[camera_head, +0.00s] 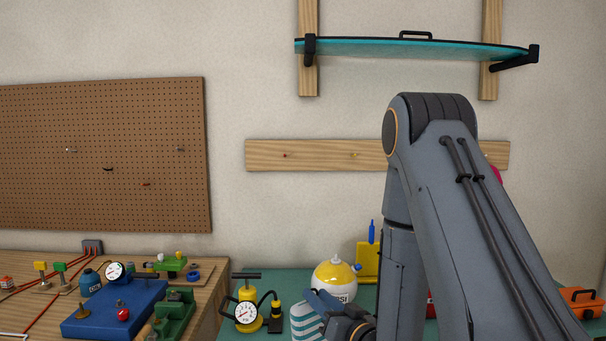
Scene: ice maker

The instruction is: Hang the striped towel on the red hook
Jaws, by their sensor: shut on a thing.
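The striped towel (306,322), teal and white, shows at the bottom of the view above the green table. My gripper (324,309) is at its right side, shut on it; the jaw contact is partly hidden and the towel's lower part is cut off by the frame. The red hook (285,155) is a small red point on the left part of the wooden rail on the wall. It is bare. My gripper and the towel are well below it, slightly to its right.
A yellow hook (353,155) is on the same rail (320,163); my arm covers its right part. A yellow pump with gauge (246,308) and a white-yellow ball (335,279) stand near the towel. A teal board (420,50) rests above. The wall below the rail's left part is clear.

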